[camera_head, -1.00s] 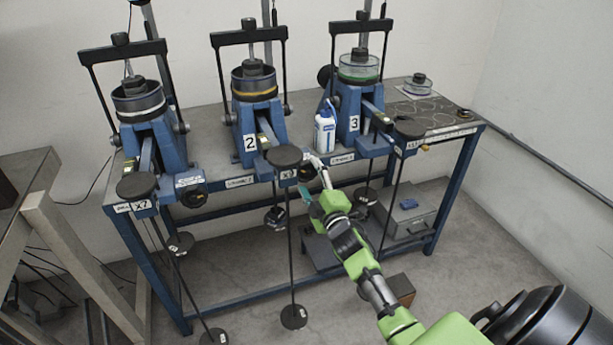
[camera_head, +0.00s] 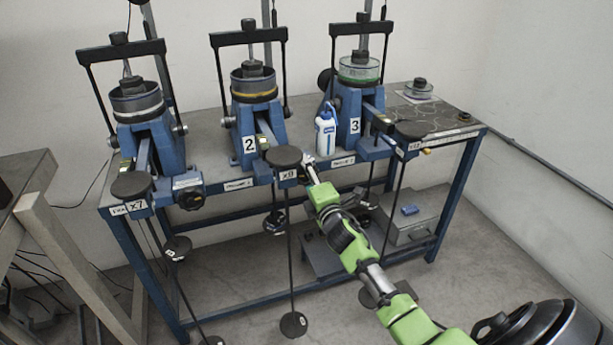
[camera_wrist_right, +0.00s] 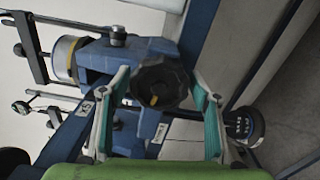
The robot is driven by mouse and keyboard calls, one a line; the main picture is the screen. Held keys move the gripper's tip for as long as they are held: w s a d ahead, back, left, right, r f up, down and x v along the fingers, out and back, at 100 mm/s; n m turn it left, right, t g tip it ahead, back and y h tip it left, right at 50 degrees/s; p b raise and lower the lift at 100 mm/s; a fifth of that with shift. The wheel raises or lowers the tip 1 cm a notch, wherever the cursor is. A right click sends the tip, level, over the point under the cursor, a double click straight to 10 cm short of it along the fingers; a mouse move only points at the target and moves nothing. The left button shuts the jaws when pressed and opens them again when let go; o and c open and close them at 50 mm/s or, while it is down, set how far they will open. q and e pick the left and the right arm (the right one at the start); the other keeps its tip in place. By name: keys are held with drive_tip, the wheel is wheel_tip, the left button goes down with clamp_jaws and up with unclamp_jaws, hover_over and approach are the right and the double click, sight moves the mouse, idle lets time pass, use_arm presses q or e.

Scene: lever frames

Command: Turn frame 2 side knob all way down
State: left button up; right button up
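Frame 2 (camera_head: 247,118) is the blue middle lever frame with a white "2" label. Its side knob (camera_wrist_right: 160,82) is black and ribbed with a yellow mark, and is seen nearly face-on in the right wrist view. In the head view the knob is hidden or too small to make out beside my gripper. My right gripper (camera_wrist_right: 160,92) is open, its teal-padded fingers on either side of the knob with visible gaps; it also shows at the front of frame 2 in the head view (camera_head: 311,174). My left gripper is not in view.
Frame 2's dark round weight pan (camera_head: 284,156) sits just left of my right gripper. A white bottle (camera_head: 326,132) stands between frames 2 and 3 (camera_head: 352,112). Another lever frame (camera_head: 146,122) is at left. Hanging rods and weights are below the blue bench's front edge.

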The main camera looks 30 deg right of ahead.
idle(0.3)
drive_tip(key=shift+s+a, duration=0.15)
drive_tip(key=shift+s, duration=0.1)
drive_tip(key=p+v, duration=0.2)
drive_tip(key=v, duration=0.3)
drive_tip(key=shift+s, duration=0.25)
